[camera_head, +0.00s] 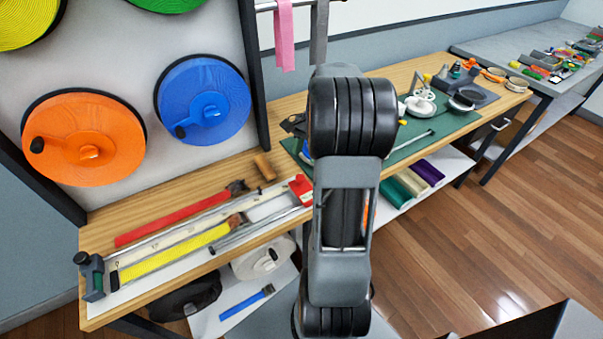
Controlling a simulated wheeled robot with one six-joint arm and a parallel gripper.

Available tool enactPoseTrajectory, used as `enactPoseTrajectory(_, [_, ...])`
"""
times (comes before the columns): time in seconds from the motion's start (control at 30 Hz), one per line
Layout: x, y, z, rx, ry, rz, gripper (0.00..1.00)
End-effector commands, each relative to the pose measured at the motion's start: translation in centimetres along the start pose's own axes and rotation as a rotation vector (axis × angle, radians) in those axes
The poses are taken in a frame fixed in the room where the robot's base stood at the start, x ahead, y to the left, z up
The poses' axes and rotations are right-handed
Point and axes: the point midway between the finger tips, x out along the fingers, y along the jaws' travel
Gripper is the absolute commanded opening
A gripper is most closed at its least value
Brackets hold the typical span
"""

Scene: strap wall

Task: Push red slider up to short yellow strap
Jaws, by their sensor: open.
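The red slider (302,189) sits at the right end of a long measuring rig with metal rails (215,240) on the wooden bench. The short yellow strap (175,254) lies flat along the rig, from near its left end toward the middle. A gap shows between the strap's right end and the red slider. My arm stands upright in the middle of the view, just right of the slider. My gripper cannot be made out; the arm links hide what is behind them.
A red strap (172,219) lies behind the rig. A dark clamp (91,275) is at the rig's left end. A wooden block (265,166) stands behind the slider. Orange (70,150) and blue (205,85) reels hang on the panel. A green mat (420,140) lies right of my arm.

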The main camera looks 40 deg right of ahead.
Motion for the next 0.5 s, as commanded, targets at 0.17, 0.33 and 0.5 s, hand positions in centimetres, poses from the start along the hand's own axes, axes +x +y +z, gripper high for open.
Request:
enactPoseTrajectory(0.17, [3.3,0.0,0.1,-0.001,-0.002,0.002,0.54])
enactPoseTrajectory(0.33, [5.5,0.0,0.0,-0.001,-0.001,0.002,0.54])
enactPoseTrajectory(0.5, [6.7,0.0,0.0,-0.002,0.000,0.002,0.54])
